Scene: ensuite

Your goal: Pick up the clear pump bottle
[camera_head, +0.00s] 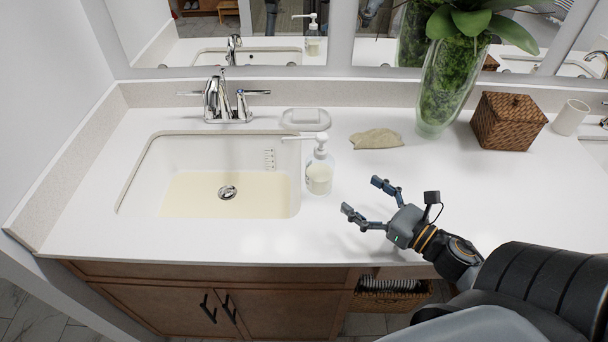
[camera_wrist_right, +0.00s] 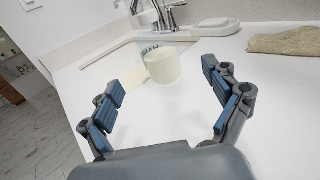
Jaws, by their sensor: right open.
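The clear pump bottle (camera_head: 319,172) stands upright on the white counter, at the right edge of the sink. It holds pale cream liquid and has a white pump head with its spout to the left. In the right wrist view the bottle (camera_wrist_right: 164,68) is ahead, beyond and between the fingertips. My right gripper (camera_head: 362,199) is open and empty, to the right of and nearer than the bottle, apart from it. Its two fingers also show in the right wrist view (camera_wrist_right: 160,82). My left gripper is not in view.
A sink (camera_head: 230,195) with a chrome faucet (camera_head: 226,103) lies left of the bottle. Behind are a soap dish (camera_head: 306,119) and a beige cloth (camera_head: 376,139). A plant vase (camera_head: 448,85), wicker box (camera_head: 508,122) and white cup (camera_head: 570,118) stand further right. The counter's front right is clear.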

